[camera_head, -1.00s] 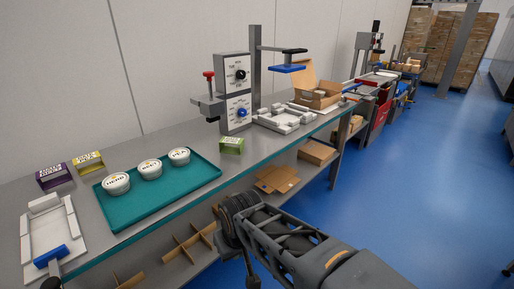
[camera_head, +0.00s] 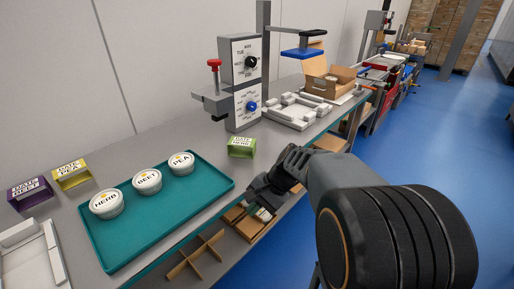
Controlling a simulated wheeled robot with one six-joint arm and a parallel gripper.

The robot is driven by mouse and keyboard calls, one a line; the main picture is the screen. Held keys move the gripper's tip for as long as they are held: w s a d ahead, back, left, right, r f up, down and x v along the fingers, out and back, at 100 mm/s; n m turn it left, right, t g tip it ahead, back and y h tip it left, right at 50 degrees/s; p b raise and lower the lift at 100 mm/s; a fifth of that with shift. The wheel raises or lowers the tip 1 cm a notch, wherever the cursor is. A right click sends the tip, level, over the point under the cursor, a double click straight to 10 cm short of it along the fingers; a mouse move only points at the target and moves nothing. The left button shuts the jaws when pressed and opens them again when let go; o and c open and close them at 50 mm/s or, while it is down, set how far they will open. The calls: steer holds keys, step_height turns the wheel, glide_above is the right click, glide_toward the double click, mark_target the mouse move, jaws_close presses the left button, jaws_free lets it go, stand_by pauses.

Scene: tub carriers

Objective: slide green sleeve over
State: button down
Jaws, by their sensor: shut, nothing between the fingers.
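The green sleeve (camera_head: 242,147), lettered "DATE HERB", sits on the grey bench just right of the teal tray. Three white lidded tubs stand in a row on the tray: the HERB tub (camera_head: 106,204), the BEET tub (camera_head: 147,181) and the PEA tub (camera_head: 181,163). No sleeve is around any of them. My gripper (camera_head: 256,200) is shut and empty by the bench's front edge, below the green sleeve and apart from it. My arm reaches in from the lower right; the fingertips are dark and hard to make out.
A purple sleeve (camera_head: 30,194) and a yellow sleeve (camera_head: 72,175) stand left of the teal tray (camera_head: 157,226). A pale fixture (camera_head: 34,262) lies front left. A dial machine (camera_head: 240,75), a pale carrier (camera_head: 296,113) and a cardboard box (camera_head: 328,84) stand farther back. Cardboard dividers (camera_head: 196,257) sit below the bench.

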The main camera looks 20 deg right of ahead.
steer(key=w+d+m+t+y, duration=0.3)
steer(key=w+d+m+y, duration=0.1)
steer(key=w+d+m, duration=0.25)
steer(key=m+t+y, duration=0.1)
steer(key=m+t, duration=0.8)
steer(key=m, duration=0.1)
glide_toward(253, 147)
steer(key=x, duration=0.7)
steer(key=shift+w+a+f, duration=0.1)
steer(key=shift+w+a, duration=0.05)
steer(key=shift+a, duration=0.05)
steer(key=shift+m, duration=0.25)
